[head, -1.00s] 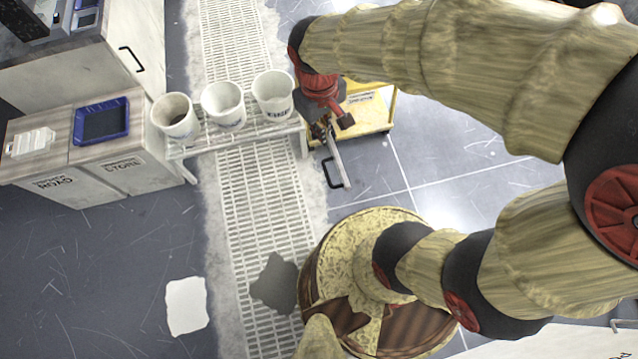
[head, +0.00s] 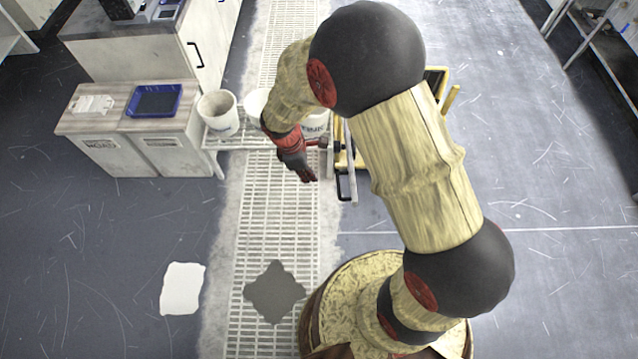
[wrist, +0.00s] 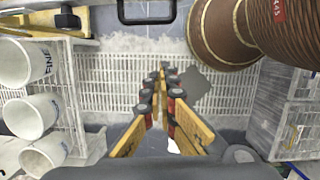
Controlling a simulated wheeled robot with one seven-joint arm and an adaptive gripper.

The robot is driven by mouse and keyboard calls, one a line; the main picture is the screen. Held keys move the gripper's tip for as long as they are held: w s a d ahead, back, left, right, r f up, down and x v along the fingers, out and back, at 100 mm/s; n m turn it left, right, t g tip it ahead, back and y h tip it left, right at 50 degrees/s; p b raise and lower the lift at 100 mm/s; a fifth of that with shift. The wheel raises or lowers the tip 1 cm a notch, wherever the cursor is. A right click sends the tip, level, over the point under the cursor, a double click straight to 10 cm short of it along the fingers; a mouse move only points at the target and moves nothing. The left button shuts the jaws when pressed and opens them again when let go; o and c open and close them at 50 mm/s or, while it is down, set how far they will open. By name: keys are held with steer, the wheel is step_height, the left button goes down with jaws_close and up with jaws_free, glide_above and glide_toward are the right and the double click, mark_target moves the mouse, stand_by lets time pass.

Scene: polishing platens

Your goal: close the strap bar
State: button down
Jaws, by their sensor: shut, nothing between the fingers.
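A grey bar (head: 353,185), which looks like the strap bar, sticks out toward me from the yellow frame (head: 340,160); a black loop handle (head: 341,193) is beside its near end. My arm hides much of the frame. My gripper (head: 308,178) is shut and empty, left of the bar and apart from it, over the floor grating. In the wrist view my shut fingers (wrist: 164,80) point over the grating. A black loop handle (wrist: 147,18) shows at the top there, and part of the yellow frame (wrist: 45,25) at the top left.
White buckets (head: 218,112) stand on a wire rack (head: 235,138) left of my gripper. A cabinet (head: 130,140) with a blue tray (head: 155,100) is further left. The floor grating (head: 275,220) in front is clear, with a dark patch (head: 274,290) on it.

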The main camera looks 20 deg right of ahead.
steer(key=s+d+f+b, duration=0.1)
steer(key=d+f+b, duration=0.3)
steer(key=f, duration=0.5)
steer(key=shift+s+d+f+b, duration=0.3)
steer(key=shift+d+f, duration=0.1)
steer(key=shift+d, duration=0.55)
